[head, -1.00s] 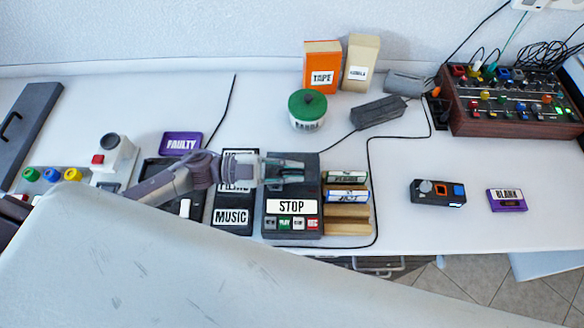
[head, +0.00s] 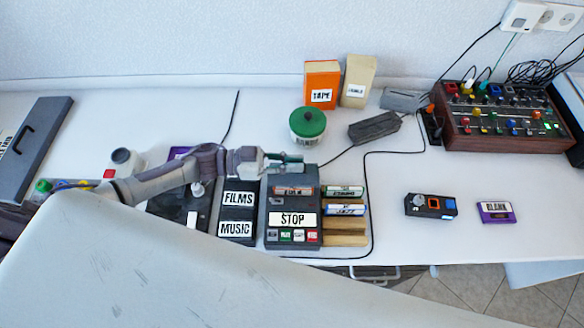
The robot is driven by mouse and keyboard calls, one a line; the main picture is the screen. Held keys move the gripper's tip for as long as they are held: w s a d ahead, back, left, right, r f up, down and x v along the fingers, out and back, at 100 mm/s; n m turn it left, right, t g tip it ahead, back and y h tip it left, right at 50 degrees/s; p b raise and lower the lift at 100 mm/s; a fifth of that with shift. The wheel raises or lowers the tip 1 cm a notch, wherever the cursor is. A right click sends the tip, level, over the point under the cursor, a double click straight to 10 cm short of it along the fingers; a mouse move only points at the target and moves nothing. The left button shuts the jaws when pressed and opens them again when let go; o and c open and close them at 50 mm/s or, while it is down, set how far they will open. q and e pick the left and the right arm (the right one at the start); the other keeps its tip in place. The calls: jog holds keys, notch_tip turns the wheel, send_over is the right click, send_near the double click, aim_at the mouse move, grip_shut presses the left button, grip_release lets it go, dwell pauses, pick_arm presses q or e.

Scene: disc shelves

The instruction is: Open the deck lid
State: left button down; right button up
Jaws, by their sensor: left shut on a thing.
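The deck (head: 275,219) is a dark box on the table, with a white STOP label and a row of coloured buttons at its front. A labelled cassette (head: 292,190) shows in its upper part. My left gripper (head: 283,162) is at the deck's far end, above the cassette. It is shut on what seems to be the deck lid (head: 296,168), a thin dark, greenish piece there. The lid is mostly hidden by the fingers and its exact tilt is hard to tell. My right gripper is out of view.
A wooden rack (head: 345,227) with cassettes stands right of the deck. Black FILMS and MUSIC boxes (head: 237,213) stand on its left. A green-lidded jar (head: 307,125) and a grey adapter (head: 374,128) with a cable lie behind.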

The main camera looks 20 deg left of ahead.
pick_arm(q)
jog(key=w+n, duration=0.1)
jog(key=n, duration=0.1)
jog(key=w+n, duration=0.1)
jog(key=shift+w+a+n, duration=0.3)
jog(key=shift+w+n, duration=0.1)
jog(key=w+n, duration=0.1)
jog(key=n, duration=0.1)
jog(key=w+f+n+b, duration=0.1)
jog(key=n, duration=0.1)
jog(key=w+a+f+n+b, duration=0.1)
jog(key=w+n, duration=0.1)
jog(key=shift+f, duration=0.2)
jog(key=shift+w+a+f, duration=0.1)
jog(key=shift+a+f, duration=0.1)
jog(key=shift+f, duration=0.1)
jog(key=c, duration=1.5)
grip_release()
jog(key=shift+o, duration=1.1)
jog(key=shift+w+d+f, duration=0.1)
jog(key=shift+w+f, duration=0.05)
jog(key=shift+w, duration=0.1)
